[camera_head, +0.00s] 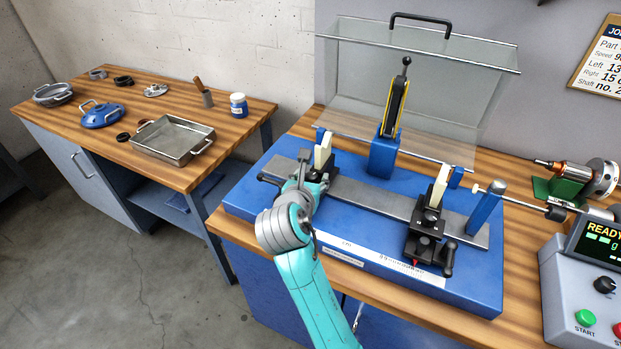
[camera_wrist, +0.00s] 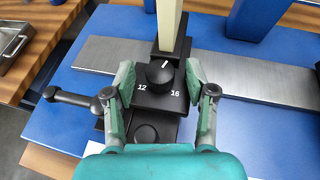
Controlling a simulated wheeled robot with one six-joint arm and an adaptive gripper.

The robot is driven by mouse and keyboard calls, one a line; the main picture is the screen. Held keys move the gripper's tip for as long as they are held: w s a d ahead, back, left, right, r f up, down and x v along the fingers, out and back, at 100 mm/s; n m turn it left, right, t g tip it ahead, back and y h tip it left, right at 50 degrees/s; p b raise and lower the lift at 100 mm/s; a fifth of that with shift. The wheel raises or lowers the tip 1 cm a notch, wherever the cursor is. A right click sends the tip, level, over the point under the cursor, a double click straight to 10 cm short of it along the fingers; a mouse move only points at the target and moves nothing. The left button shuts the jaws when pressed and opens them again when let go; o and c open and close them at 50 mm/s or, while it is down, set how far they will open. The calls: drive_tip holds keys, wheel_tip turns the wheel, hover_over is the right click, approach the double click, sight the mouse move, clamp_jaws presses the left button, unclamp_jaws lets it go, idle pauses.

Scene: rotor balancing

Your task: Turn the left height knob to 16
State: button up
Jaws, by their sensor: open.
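The left height knob (camera_wrist: 159,72) is a round black dial on the left black support block (camera_wrist: 180,103). Its white pointer line points up and slightly right, between the printed 12 on the left and 16 on the right. My gripper (camera_wrist: 160,80) is open, with one finger on each side of the knob and a visible gap to it on both sides. In the head view my gripper (camera_head: 308,188) is over the left support, below its cream upright (camera_head: 323,152), and the knob is hidden behind it.
A black lever handle (camera_wrist: 68,97) sticks out left of the support. The grey rail (camera_head: 375,198) runs across the blue base (camera_head: 350,247) to the right support (camera_head: 428,232). A raised clear cover (camera_head: 455,90) stands behind. The control box (camera_head: 570,290) is at far right.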

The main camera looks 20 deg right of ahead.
clamp_jaws()
drive_tip(key=m+g+h, duration=0.1)
drive_tip(key=m+h, duration=0.1)
drive_tip(key=m+g+h, duration=0.1)
drive_tip(key=shift+w+a+m+g, duration=0.2)
drive_tip(key=shift+a+m+g, duration=0.05)
drive_tip(key=shift+m+g, duration=0.05)
drive_tip(key=shift+w+m+g+h, duration=0.15)
drive_tip(key=shift+m+g+h, duration=1.05)
drive_tip(key=shift+m+g, duration=0.65)
drive_tip(key=shift+g, duration=0.25)
